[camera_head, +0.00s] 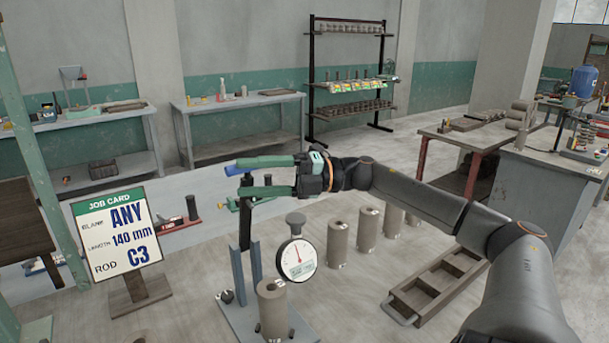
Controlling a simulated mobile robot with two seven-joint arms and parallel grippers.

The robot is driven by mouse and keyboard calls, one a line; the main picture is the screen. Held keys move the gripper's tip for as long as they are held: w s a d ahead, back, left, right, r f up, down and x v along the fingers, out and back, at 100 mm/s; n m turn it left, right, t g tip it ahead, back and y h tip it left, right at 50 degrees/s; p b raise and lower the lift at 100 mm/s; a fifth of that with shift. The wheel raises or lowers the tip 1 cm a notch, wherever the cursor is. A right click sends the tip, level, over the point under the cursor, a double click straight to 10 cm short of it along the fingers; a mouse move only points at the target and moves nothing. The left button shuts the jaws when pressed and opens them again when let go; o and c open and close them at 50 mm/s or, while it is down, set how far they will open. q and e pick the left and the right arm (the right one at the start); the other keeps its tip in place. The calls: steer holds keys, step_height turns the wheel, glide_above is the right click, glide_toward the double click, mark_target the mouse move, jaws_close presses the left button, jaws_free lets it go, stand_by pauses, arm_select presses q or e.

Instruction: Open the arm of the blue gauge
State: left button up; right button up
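The gauge stands on the table on a blue-grey base (228,314), with blue-grey uprights (238,285) and a round white dial (297,260). A dark upright bar (246,225) rises from the uprights. A blue piece (232,170) shows at its top; I cannot tell if it is the arm's handle. A grey clay cylinder (272,308) stands at the gauge's front. My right gripper (246,180) reaches in from the right, its two green fingers apart beside the bar's top. Contact cannot be told. My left gripper is not in view.
A job card (118,232) reading "ANY, 140 mm, C3" stands left of the gauge. Several clay cylinders (338,245) stand behind and right of it. A wooden tray (436,287) with compartments lies at the right. Workbenches and a rack (350,80) are farther back.

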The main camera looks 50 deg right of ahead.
steer(key=v, duration=0.9)
steer(key=shift+s+r+b, duration=0.3)
steer(key=shift+s+r, duration=0.1)
steer(key=shift+r, duration=0.15)
